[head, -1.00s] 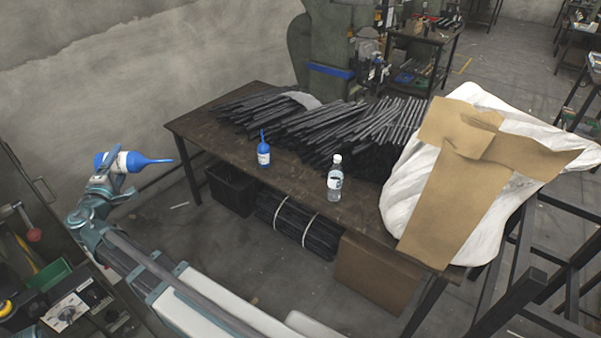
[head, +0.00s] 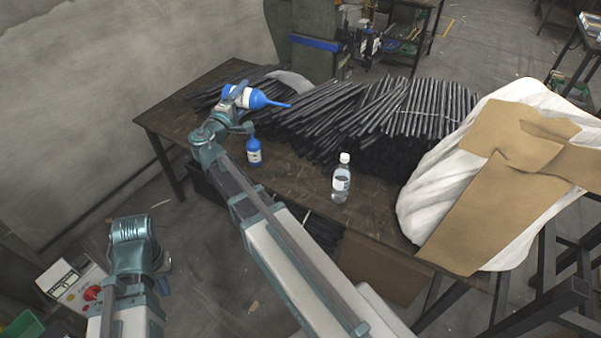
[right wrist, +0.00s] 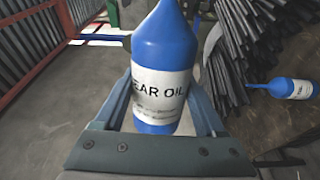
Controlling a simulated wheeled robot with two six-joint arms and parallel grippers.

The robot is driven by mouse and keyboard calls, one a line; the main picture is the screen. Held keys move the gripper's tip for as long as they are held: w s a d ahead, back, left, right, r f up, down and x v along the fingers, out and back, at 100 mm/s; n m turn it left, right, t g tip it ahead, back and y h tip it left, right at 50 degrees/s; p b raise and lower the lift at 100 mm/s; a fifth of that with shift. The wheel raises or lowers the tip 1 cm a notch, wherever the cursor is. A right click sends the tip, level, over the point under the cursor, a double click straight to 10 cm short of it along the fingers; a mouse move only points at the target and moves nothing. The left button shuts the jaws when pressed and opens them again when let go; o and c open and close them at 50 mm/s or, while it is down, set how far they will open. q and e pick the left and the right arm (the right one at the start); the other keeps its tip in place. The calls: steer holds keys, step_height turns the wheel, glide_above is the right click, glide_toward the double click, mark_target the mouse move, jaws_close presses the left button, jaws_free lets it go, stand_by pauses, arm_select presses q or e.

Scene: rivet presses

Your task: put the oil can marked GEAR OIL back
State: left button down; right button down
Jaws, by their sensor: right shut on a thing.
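The blue oil can (head: 257,99) has a white label and a long spout, and it is tilted on its side in the head view. In the right wrist view the can (right wrist: 160,60) shows the letters "EAR OIL", with the first letter hidden. My right gripper (head: 238,97) is shut on its body and holds it above the table's left part. My left gripper (head: 132,232) is low at the left, away from the table; its jaws cannot be made out.
A second blue bottle (head: 254,152) stands on the dark table (head: 170,112) below the held can. A clear water bottle (head: 341,180) stands to its right. Black rods (head: 400,115) fill the back. A white sack with brown cardboard (head: 500,190) covers the right end.

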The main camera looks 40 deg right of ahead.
steer(key=s+d+f+n+b, duration=0.1)
steer(key=s+f+n+b, duration=0.3)
steer(key=f+b, duration=0.6)
steer(key=s+d+f+n+b, duration=0.2)
steer(key=s+f+n+b, duration=0.2)
steer(key=f+n+b, duration=0.4)
steer(key=s+d+f+n+b, duration=0.1)
steer(key=s+f+n+b, duration=0.3)
steer(key=f+b, duration=0.9)
steer(key=f+n, duration=0.1)
steer(key=n, duration=0.1)
steer(key=shift+d+f+n+b, duration=0.15)
steer(key=shift+f+n+b, duration=0.15)
steer(key=shift+b, duration=0.05)
steer(key=shift+w, duration=0.15)
